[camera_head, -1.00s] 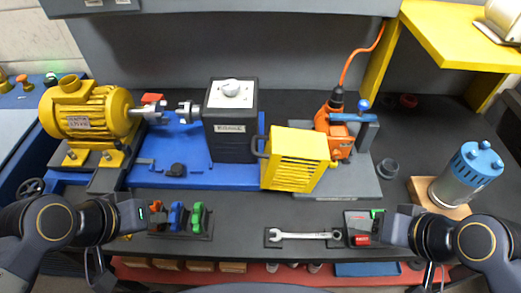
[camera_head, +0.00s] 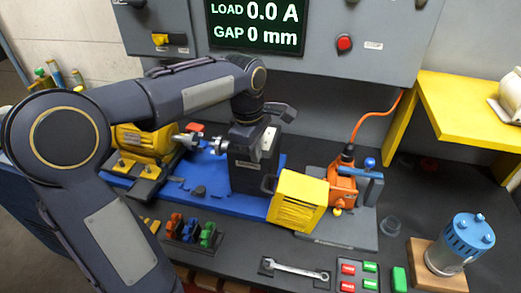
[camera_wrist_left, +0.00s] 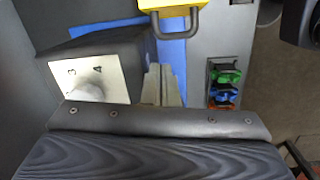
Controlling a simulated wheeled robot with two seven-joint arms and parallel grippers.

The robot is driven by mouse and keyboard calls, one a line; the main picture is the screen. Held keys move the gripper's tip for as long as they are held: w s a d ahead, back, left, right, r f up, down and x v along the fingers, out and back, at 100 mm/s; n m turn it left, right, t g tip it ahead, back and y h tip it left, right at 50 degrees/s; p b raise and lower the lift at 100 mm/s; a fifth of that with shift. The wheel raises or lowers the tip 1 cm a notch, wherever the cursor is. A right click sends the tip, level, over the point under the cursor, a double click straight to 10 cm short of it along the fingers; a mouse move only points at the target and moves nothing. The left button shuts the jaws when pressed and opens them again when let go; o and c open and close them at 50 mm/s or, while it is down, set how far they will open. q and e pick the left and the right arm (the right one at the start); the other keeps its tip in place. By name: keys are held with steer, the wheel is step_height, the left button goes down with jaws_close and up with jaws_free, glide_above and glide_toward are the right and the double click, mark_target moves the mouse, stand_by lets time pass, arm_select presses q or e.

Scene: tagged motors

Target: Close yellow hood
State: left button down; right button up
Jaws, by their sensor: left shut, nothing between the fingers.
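The yellow hood (camera_head: 297,200) is a slatted box with a dark handle on its left side. It stands at the right end of the blue base, in front of the orange tool. In the left wrist view the hood (camera_wrist_left: 195,4) shows only at the top edge, with its handle below it. My left gripper (camera_wrist_left: 163,85) is shut and empty, beside the dark box with the dial and apart from the hood's handle. In the head view its hand is above that box, and the fingertips are not clear. My right gripper is out of view.
The dark dial box (camera_head: 252,165) stands just left of the hood. The yellow motor (camera_head: 142,143) is partly behind my left arm. An orange tool (camera_head: 343,182) is right of the hood. A wrench (camera_head: 295,270) and coloured clips (camera_head: 190,231) lie in front.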

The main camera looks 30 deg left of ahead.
arm_select(q)
step_height(320, 180, down, 7)
steer(key=shift+w+d+r, duration=0.15)
steer(key=shift+w+d, duration=0.1)
steer(key=shift+w, duration=0.05)
steer(key=shift+r, duration=0.1)
